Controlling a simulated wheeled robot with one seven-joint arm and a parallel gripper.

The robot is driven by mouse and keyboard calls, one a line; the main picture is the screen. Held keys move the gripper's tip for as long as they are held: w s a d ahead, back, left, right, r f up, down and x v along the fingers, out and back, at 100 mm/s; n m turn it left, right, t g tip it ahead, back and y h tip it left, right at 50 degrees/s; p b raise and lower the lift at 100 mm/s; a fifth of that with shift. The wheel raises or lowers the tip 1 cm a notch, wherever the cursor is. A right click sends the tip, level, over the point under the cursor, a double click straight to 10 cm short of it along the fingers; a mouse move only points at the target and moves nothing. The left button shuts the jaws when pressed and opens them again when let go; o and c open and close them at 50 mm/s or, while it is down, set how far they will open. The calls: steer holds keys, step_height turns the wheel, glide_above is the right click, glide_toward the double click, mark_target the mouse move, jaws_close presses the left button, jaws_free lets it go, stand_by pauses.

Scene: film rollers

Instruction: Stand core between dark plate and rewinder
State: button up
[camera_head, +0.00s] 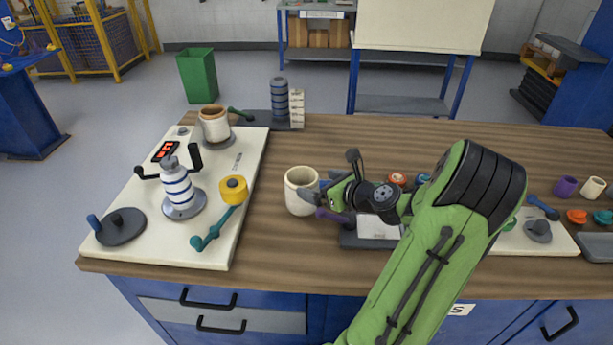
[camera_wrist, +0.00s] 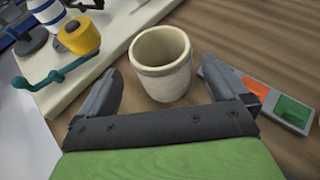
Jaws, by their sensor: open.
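A cream, hollow core (camera_head: 301,191) stands upright on the wooden table, right of the white board. In the wrist view the core (camera_wrist: 161,64) shows between and just beyond my open fingers (camera_wrist: 167,88), with a gap on both sides. In the head view my gripper (camera_head: 322,188) is close at its right. A dark round plate (camera_head: 121,230) with a blue peg lies at the board's front left corner. A device with a white-and-blue banded roll (camera_head: 178,188) and dark handles, possibly the rewinder, stands behind and right of the plate.
A yellow spool with a teal crank (camera_head: 233,190) stands on the white board (camera_head: 210,240). Another cream cylinder (camera_head: 214,123) stands at the board's back. A grey box with orange and green buttons (camera_wrist: 265,95) lies right of the core. Small coloured parts lie far right.

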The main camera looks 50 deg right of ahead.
steer(key=v, duration=0.4)
steer(key=shift+p, duration=0.35)
steer(key=w+a+r+n+g+y, duration=0.1)
steer(key=w+a+n+g+y, duration=0.15)
steer(key=a+n, duration=0.6)
steer(key=w+a+n+g+y, duration=0.15)
steer(key=a+n+g, duration=0.25)
steer(key=a+n, duration=0.5)
steer(key=s+a+r+n+h, duration=0.1)
steer(key=s+a+r+n, duration=0.2)
steer(key=s+a+n, duration=0.4)
steer(key=s+a+r+n+g+h, duration=0.1)
steer(key=s+a+r+n, duration=0.3)
steer(key=s+a+n, duration=0.3)
steer(key=s+n, duration=0.1)
steer(key=n, duration=0.4)
steer(key=shift+a+n+h, duration=0.3)
steer(key=shift+n, duration=0.05)
steer(key=shift+g, duration=0.25)
step_height(320, 180, up, 11)
steer(key=p, duration=1)
steer(key=shift+f, duration=0.25)
steer(key=shift+w, duration=0.1)
